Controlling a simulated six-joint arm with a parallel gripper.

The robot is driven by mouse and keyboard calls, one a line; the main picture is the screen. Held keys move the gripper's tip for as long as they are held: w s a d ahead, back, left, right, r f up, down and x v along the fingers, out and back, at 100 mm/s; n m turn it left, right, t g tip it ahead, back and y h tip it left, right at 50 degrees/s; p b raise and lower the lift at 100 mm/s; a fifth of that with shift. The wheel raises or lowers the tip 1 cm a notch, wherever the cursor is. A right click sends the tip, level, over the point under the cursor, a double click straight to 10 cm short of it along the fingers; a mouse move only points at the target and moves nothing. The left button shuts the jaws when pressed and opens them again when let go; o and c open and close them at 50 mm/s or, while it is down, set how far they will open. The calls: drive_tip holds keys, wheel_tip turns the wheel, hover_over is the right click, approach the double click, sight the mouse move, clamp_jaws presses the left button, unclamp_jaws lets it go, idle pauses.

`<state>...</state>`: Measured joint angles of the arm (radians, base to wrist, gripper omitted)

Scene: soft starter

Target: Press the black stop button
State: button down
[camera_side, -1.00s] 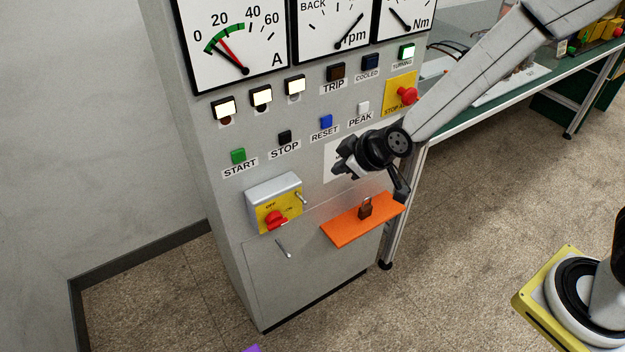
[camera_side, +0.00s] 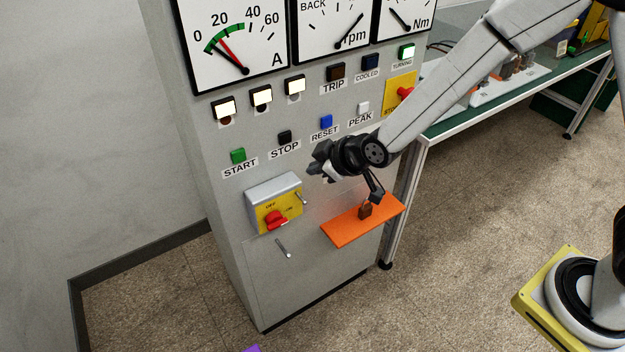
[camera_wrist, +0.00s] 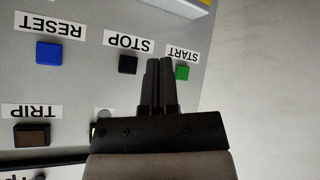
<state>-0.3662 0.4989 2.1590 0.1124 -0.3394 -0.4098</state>
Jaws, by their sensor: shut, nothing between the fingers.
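The black stop button (camera_side: 285,137) is a small square on the grey cabinet front, above its STOP label and between the green start button (camera_side: 238,156) and the blue reset button (camera_side: 326,121). My gripper (camera_side: 318,163) is shut and empty, to the right of and below the stop button in the side view. In the wrist view the labels are upside down. There the shut fingers (camera_wrist: 160,66) point between the stop button (camera_wrist: 128,64) and the green start button (camera_wrist: 183,73). The stop button is fully visible. I cannot tell the gap between fingertips and panel.
A grey box with a red rotary switch (camera_side: 276,219) juts out below the start button. An orange shelf (camera_side: 350,232) with a padlock (camera_side: 365,211) sticks out lower right. A yellow emergency-stop plate (camera_side: 392,97) is partly behind my arm. A green bench (camera_side: 520,92) stands right.

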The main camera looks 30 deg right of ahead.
sight(284, 144)
drive_tip(key=w, duration=0.8)
drive_tip(key=shift+w, duration=0.9)
idle(3.2)
drive_tip(key=shift+s, duration=0.85)
drive_tip(key=shift+s, duration=0.1)
idle(0.3)
drive_tip(key=shift+s, duration=2.4)
drive_tip(key=shift+d, duration=0.15)
